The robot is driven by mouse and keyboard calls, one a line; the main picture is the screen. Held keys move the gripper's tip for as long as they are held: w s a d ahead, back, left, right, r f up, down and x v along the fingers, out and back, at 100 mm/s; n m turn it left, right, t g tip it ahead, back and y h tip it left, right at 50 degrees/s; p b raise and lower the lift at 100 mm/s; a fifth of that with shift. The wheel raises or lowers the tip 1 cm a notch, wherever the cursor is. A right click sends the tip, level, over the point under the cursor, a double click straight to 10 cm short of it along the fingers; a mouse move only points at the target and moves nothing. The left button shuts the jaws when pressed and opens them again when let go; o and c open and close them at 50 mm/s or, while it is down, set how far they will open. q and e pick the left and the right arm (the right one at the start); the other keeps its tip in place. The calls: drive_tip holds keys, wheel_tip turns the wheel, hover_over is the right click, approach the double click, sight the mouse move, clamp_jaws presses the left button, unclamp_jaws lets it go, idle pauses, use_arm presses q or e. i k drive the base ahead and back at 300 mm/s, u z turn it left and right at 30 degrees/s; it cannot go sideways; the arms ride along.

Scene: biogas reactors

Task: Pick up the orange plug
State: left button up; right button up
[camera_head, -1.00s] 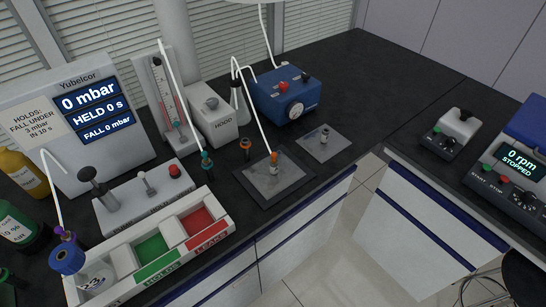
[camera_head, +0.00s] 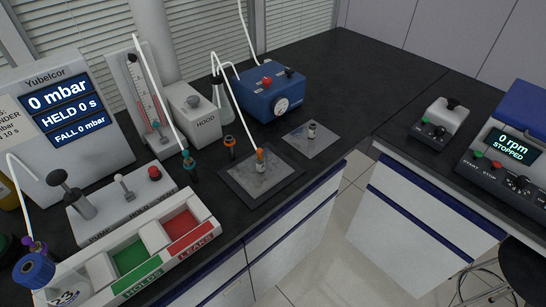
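The orange plug (camera_head: 260,154) stands upright at the end of a thin white tube. It sits on top of a small clear piece, perhaps a vial, on a grey square mat (camera_head: 281,187) near the bench's front edge. A dark stand with an orange ring (camera_head: 229,148) is just left of the mat and has no tube. Neither of my grippers is in view.
Behind are a flask (camera_head: 224,105) and a blue pump (camera_head: 271,96). A small vial (camera_head: 312,130) stands on another mat. A green-and-red tray (camera_head: 215,231) lies at front left.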

sight(259, 151)
drive_tip(key=z, duration=1.7)
drive_tip(key=i, duration=1.2)
drive_tip(key=u, duration=3.65)
